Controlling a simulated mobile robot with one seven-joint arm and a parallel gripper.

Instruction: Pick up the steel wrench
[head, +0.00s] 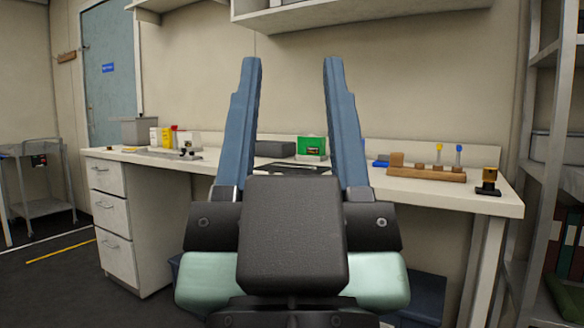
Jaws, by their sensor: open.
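My gripper (292,62) fills the middle of the head view. Its two long blue fingers point up and stand wide apart, with nothing between them. Behind it is a white workbench (430,188) along the wall. I cannot make out a steel wrench for certain. Small, flat grey and dark items (165,153) lie on the left part of the bench, too small to identify. The gripper hides part of the bench's middle.
On the bench are a grey bin (135,131), a green box (311,146), a dark case (276,149) and a wooden block holder (425,173). A shelf unit (545,130) stands right, a cart (38,180) left. A wall cabinet (330,14) hangs above. Floor at left is open.

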